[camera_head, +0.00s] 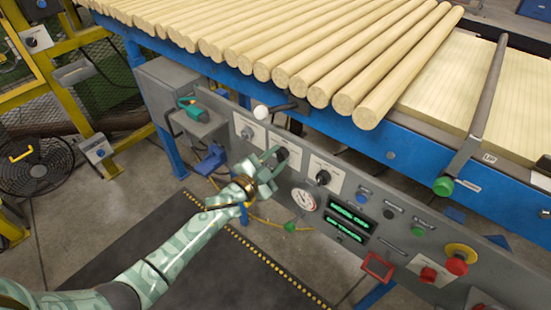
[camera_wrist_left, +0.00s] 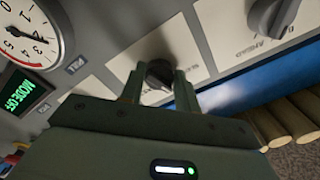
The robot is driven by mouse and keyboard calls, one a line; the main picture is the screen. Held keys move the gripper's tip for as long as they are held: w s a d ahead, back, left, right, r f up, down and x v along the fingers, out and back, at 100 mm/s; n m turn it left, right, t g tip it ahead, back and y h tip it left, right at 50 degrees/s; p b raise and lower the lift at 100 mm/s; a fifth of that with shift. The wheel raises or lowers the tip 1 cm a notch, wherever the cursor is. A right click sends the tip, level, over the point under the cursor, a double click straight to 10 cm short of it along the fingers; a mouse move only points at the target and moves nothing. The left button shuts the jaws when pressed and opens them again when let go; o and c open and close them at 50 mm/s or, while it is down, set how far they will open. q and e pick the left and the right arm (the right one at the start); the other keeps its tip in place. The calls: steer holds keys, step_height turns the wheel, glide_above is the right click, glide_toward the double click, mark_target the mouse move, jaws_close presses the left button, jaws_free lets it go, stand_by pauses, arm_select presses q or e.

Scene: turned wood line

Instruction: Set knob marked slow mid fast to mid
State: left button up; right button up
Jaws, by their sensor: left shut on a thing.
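My left gripper (camera_head: 271,160) is shut on a dark round knob (camera_wrist_left: 160,73) on a white plate of the grey control panel (camera_head: 262,143). In the left wrist view, one finger stands on each side of the knob. Only letter fragments show on its plate, so I cannot read its marks or setting. Another dark knob (camera_head: 322,177) sits to the right on its own white plate, and a further knob (camera_head: 246,133) sits to the left. Their marks are too small to read in the head view. My right gripper is not in view.
A round gauge (camera_head: 304,200) and green-lit displays (camera_head: 345,221) sit right of my gripper. A red button (camera_head: 457,262) is farther right. A white-tipped lever (camera_head: 263,111) juts out above the panel. Wooden rods (camera_head: 300,50) lie above on the blue frame.

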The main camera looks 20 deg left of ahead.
arm_select(q)
steer(key=shift+m, duration=1.7)
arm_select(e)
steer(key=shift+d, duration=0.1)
arm_select(q)
steer(key=o, duration=1)
steer(key=shift+a, duration=0.1)
steer(key=p+v, duration=0.3)
steer(key=v, duration=1.3)
steer(key=shift+s+p, duration=0.2)
steer(key=shift+p, duration=0.15)
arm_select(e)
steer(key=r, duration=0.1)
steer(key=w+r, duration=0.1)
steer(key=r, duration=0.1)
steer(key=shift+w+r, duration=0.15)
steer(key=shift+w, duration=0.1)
